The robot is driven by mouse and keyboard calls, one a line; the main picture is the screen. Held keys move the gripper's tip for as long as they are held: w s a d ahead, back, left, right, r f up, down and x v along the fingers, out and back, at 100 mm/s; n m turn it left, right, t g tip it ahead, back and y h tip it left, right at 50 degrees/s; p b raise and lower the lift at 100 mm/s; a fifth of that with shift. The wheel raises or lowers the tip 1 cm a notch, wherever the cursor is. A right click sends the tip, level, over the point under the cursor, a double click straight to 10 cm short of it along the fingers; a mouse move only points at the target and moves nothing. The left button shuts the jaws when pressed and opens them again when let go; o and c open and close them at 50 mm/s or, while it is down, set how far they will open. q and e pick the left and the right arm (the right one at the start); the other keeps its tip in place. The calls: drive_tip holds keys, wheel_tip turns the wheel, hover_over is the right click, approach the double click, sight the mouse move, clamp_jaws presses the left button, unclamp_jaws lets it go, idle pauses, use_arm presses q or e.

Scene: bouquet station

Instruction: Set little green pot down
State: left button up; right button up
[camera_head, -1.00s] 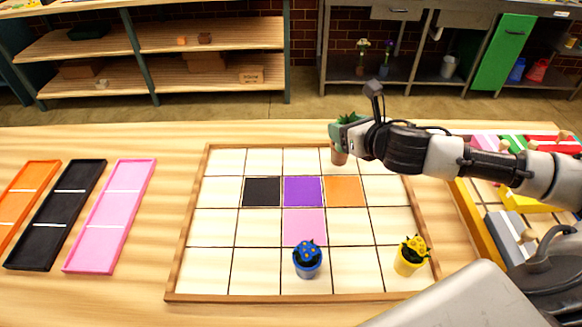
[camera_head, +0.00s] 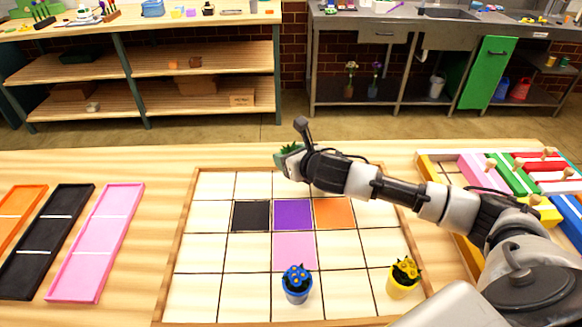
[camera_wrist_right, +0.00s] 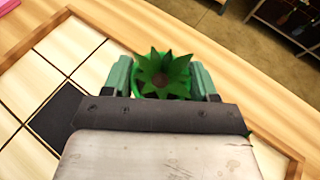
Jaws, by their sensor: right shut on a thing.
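The little green pot with a spiky green plant shows in the right wrist view (camera_wrist_right: 162,76), between the two green fingers of my right gripper (camera_wrist_right: 162,84). In the head view my right gripper (camera_head: 290,162) is over the far edge of the gridded board (camera_head: 190,297), above the column with the purple square. There the plant tips (camera_head: 292,149) show just past the gripper; the pot's body is mostly hidden. Whether its base touches the board I cannot tell. My left gripper is not in view.
Black (camera_head: 251,216), purple (camera_head: 292,215), orange (camera_head: 334,213) and pink (camera_head: 295,251) squares mark the board. Long trays lie left; coloured blocks lie right.

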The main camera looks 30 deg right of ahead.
drive_tip(key=shift+f, duration=1.9)
drive_tip(key=o, duration=1.1)
drive_tip(key=shift+s+f, duration=0.1)
drive_tip(key=shift+f, duration=0.1)
drive_tip(key=shift+r, duration=0.2)
drive_tip(key=b+v, duration=0.1)
drive_tip(key=v, duration=1.1)
